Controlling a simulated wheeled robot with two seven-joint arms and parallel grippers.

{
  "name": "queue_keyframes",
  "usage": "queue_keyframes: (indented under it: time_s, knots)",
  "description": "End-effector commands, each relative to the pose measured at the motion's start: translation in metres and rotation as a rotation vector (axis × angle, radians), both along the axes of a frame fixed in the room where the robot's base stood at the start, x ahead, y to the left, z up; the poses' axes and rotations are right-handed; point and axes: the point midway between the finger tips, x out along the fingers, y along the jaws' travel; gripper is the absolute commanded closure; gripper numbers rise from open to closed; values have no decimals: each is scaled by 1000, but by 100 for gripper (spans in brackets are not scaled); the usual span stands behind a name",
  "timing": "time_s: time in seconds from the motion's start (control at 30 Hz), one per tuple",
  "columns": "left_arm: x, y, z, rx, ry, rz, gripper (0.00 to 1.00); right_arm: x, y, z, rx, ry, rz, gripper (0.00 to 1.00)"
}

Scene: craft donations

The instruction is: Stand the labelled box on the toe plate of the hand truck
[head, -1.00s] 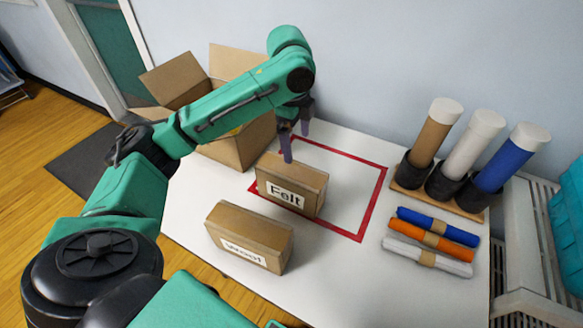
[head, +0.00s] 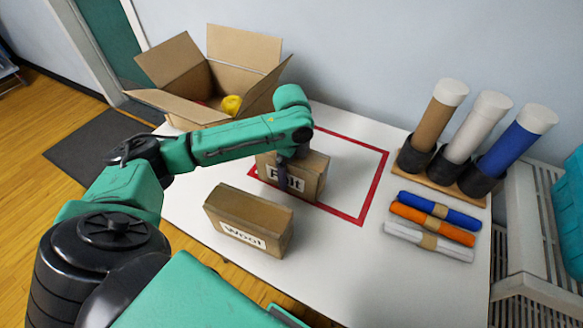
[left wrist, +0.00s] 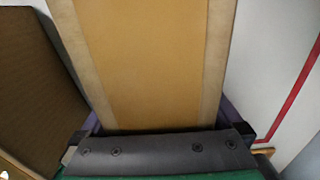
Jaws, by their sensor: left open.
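A brown box labelled "Felt" (head: 313,176) stands on the white table, partly over the left side of a red outline. A similar box labelled "Wool" (head: 250,222) stands nearer me. My left gripper (head: 288,172) is down over the Felt box, open, with one finger in front of its label. In the left wrist view the open jaws (left wrist: 162,118) have a box top (left wrist: 150,60) with a tan strip between them. I cannot tell whether the fingers touch it. My right gripper and the hand truck are not in view.
An open carton (head: 235,75) with a yellow item inside stands at the back left. Three tubes (head: 455,135) in a holder and several rolls (head: 432,222) are at the right. The red outline (head: 375,185) is mostly clear inside, right of the Felt box.

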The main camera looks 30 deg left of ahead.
Motion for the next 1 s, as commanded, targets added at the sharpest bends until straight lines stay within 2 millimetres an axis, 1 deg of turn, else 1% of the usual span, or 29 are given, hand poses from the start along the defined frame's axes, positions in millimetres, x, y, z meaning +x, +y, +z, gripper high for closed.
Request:
queue_keyframes:
  time_s: [0.07,0.1,0.17,0.2,0.27,0.3,0.37,0.57,0.67,0.73,0.87,0.97,1.0]
  knots:
    - [0,0,0,0,0,0,0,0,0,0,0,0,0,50]
    - [0,0,0,0,0,0,15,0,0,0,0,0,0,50]
    - [0,0,0,0,0,0,38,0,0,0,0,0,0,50]
    - [0,0,1,0,0,0,54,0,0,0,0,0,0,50]
    - [0,0,1,0,0,0,76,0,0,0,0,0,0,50]
    - [0,0,1,0,0,0,92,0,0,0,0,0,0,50]
    - [0,0,2,0,-2,1,100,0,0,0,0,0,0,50]
    - [1,0,3,0,-2,1,100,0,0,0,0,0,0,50]
    - [1,0,10,0,-2,1,100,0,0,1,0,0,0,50]
    - [1,0,19,0,-4,2,100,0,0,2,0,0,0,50]
    - [2,0,50,-2,-7,1,100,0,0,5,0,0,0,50]
    - [2,0,87,-1,-9,1,100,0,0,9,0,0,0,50]
    - [2,-1,104,-2,-10,0,100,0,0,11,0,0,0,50]
